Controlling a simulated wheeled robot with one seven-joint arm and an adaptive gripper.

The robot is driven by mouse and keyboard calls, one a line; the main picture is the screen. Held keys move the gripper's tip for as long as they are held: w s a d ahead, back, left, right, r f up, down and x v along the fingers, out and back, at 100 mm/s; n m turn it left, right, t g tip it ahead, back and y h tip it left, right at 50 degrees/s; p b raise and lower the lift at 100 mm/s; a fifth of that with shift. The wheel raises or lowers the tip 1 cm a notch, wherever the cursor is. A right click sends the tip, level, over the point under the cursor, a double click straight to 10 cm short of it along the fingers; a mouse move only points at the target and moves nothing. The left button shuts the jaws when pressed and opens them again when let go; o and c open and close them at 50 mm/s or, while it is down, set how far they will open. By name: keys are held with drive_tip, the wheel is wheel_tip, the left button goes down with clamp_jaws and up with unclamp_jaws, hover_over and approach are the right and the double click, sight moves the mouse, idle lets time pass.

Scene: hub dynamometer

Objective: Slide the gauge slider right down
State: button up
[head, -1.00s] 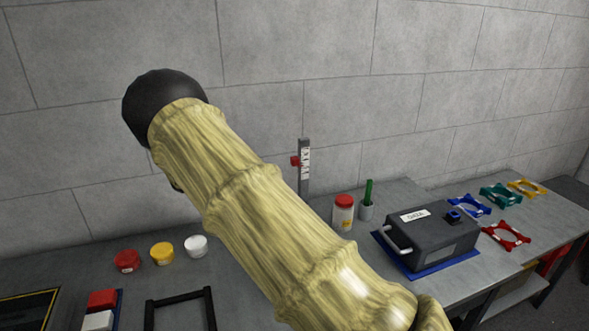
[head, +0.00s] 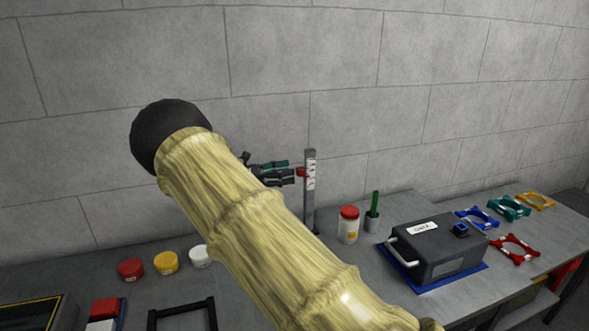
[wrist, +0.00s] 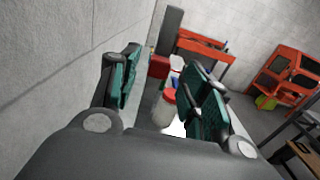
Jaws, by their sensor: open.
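The gauge is a grey upright post (head: 310,205) with a white marked scale, standing at the back of the bench by the wall. Its small red slider (head: 301,172) sits on the post's left side, in the upper part. My gripper (head: 288,171) is open, with dark and teal fingers, just left of the slider at about its height. I cannot tell whether it touches the slider. In the wrist view the two fingers (wrist: 167,95) stand apart, and a red block (wrist: 158,67) shows beyond them; I cannot tell whether it is the slider. My arm hides part of the gripper.
A red-lidded jar (head: 348,225) and a cup with a green item (head: 372,218) stand right of the post. Further right are a dark data box (head: 438,248) and several coloured brackets. Red, yellow and white tubs (head: 165,262) stand at left. Bare wall lies behind.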

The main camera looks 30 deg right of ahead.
sight(297, 171)
drive_tip(key=shift+p+x, duration=0.4)
drive_tip(key=shift+x, duration=1.4)
clamp_jaws()
